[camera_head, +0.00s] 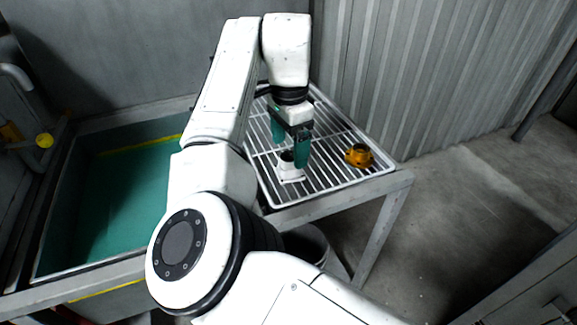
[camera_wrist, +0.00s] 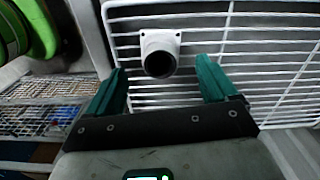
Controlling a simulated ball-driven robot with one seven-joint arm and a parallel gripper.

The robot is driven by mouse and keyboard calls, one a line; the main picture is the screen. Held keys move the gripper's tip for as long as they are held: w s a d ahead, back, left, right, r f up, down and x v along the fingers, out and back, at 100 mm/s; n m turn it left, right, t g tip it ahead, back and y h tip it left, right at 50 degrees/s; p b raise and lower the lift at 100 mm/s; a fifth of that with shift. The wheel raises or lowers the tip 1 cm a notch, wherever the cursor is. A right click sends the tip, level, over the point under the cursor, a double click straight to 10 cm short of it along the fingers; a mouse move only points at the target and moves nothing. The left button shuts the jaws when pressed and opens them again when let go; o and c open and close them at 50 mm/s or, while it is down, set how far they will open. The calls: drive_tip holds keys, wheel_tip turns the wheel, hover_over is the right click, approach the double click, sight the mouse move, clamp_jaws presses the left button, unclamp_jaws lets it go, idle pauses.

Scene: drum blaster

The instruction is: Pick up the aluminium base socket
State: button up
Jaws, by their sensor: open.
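The aluminium base socket (camera_head: 289,168) is a pale, whitish piece with a square flange and a round dark opening. It sits on the white wire rack (camera_head: 326,190). In the wrist view the socket (camera_wrist: 160,52) lies ahead of and between the two green fingers of my gripper (camera_wrist: 160,88), with a gap on each side. In the head view my gripper (camera_head: 290,148) is open and points down right above and around the socket. One finger partly covers the socket there. I cannot tell the exact height of the fingertips over the rack.
An orange part (camera_head: 359,155) sits on the rack to the right. A teal-lined basin (camera_head: 125,200) is at the left. A corrugated wall (camera_head: 440,70) stands behind the rack. A bucket (camera_head: 308,243) is under the rack's frame. A green round object (camera_wrist: 25,30) shows at the wrist view's left.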

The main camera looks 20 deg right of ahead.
sight(289, 156)
wheel_tip(289, 156, down, 5)
drive_tip(key=shift+f, duration=0.1)
idle(0.3)
drive_tip(key=c, duration=1.2)
drive_tip(key=shift+o, duration=0.2)
